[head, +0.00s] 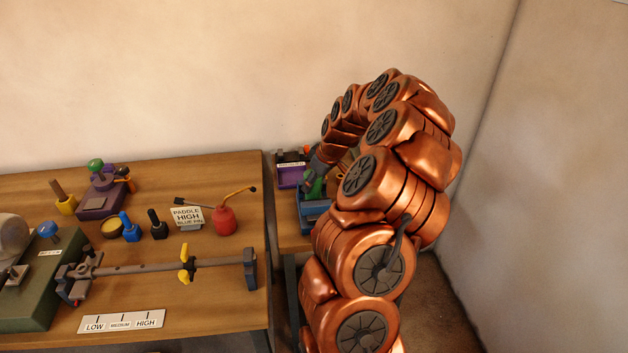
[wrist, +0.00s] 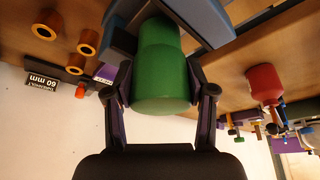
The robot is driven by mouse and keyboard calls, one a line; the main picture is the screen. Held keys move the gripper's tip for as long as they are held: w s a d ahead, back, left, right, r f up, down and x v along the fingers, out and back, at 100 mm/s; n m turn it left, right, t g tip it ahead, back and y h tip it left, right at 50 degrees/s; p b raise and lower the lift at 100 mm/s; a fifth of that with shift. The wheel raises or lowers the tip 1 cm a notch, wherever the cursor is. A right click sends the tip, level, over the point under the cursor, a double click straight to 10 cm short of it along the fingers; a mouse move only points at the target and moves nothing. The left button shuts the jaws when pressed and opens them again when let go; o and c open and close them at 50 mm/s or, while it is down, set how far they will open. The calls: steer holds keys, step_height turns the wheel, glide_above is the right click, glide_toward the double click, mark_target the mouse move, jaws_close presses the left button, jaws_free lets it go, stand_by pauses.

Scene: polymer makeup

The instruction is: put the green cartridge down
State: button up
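The green cartridge (wrist: 160,70) fills the middle of the wrist view, its rounded end toward my gripper. My gripper (wrist: 160,88) has one finger against each side of it and looks shut on it. The cartridge's far end lies between the arms of a blue-grey holder (wrist: 204,22); whether it rests on the holder is hidden. In the head view, a small green part of the cartridge (head: 313,188) shows beside my copper arm, by the blue holder (head: 311,212). My gripper is mostly hidden there.
The wrist view shows brown rings (wrist: 87,40), a "60 mm" label (wrist: 43,82) and a red oil can (wrist: 265,84). In the head view, a purple tray (head: 290,176) sits behind the holder. The left bench carries a "PADDLE HIGH" sign (head: 188,216) and a rod fixture (head: 150,268).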

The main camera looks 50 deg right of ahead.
steer(key=o, duration=0.4)
steer(key=shift+o, duration=0.2)
steer(key=b+v, duration=0.3)
steer(key=v, duration=0.9)
steer(key=shift+b, duration=0.35)
steer(key=s+a+r+n+g+y, duration=0.1)
steer(key=s+a+g, duration=0.1)
steer(key=a, duration=1.2)
steer(key=s+a+r+n+g, duration=0.1)
steer(key=s+a, duration=0.1)
steer(key=a, duration=1.2)
steer(key=s+a+f+m+g, duration=0.1)
steer(key=s+a+f, duration=0.1)
steer(key=s, duration=0.5)
steer(key=s+a+f+m+g+h, duration=0.1)
steer(key=s+a+f, duration=0.1)
steer(key=s+a, duration=0.2)
steer(key=s+a+f+m+g, duration=0.1)
steer(key=s+a, duration=0.3)
steer(key=s, duration=0.6)
steer(key=shift+s+f+m+h, duration=0.25)
steer(key=shift+f+m+h, duration=0.05)
steer(key=shift+f, duration=0.25)
